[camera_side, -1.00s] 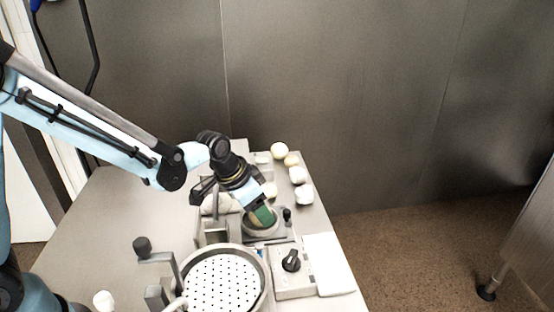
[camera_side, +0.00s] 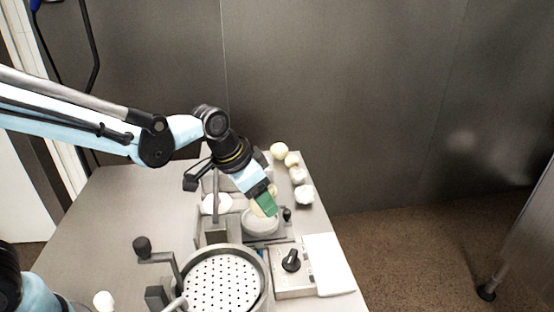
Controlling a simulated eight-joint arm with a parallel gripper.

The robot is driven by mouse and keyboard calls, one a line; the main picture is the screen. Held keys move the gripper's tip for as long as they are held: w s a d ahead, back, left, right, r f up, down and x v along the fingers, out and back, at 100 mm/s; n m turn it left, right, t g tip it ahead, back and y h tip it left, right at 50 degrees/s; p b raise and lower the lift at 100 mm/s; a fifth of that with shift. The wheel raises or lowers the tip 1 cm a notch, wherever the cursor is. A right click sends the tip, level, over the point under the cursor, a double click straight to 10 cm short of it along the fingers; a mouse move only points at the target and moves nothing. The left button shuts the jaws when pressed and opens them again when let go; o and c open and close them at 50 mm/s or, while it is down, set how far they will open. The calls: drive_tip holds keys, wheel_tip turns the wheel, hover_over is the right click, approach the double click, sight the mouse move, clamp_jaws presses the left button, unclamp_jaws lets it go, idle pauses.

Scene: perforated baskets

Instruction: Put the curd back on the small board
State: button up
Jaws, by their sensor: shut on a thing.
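My gripper (camera_side: 265,203), with green fingertips, is shut on a pale cream lump of curd (camera_side: 256,209), mostly hidden behind the fingers. It is just above a small round grey bowl (camera_side: 261,225); I cannot tell whether the curd clears the rim. A flat white slab (camera_side: 328,264), which may be the small board, lies at the right table edge, to the right of and nearer than the bowl. Its top is bare.
A large pan with a white perforated disc (camera_side: 222,283) stands in front, with a crank handle (camera_side: 142,246) at its left. A control box with a black knob (camera_side: 291,260) adjoins the slab. Several pale lumps (camera_side: 298,174) line the right table edge. The left table is mostly clear.

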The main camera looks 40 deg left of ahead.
drive_tip(key=s+d+r, duration=0.5)
drive_tip(key=d, duration=0.1)
drive_tip(key=w+d+f+m+g+h, duration=0.2)
drive_tip(key=w+d+f+m, duration=0.1)
drive_tip(key=w+d+m, duration=0.4)
drive_tip(key=shift+n+t, duration=0.3)
drive_tip(key=shift+n, duration=0.3)
drive_tip(key=shift+w+d+f, duration=0.15)
drive_tip(key=shift+d+f, duration=0.05)
drive_tip(key=shift+f, duration=1.15)
drive_tip(key=shift+w+d+f, duration=0.1)
drive_tip(key=shift+d+f, duration=0.05)
drive_tip(key=shift+f, duration=1.25)
drive_tip(key=shift+w+d+f, duration=0.15)
drive_tip(key=shift+d+f, duration=0.05)
drive_tip(key=shift+f, duration=1.15)
drive_tip(key=shift+f, duration=0.55)
drive_tip(key=o, duration=1.2)
drive_tip(key=shift+o, duration=0.2)
wheel_tip(320, 180, up, 8)
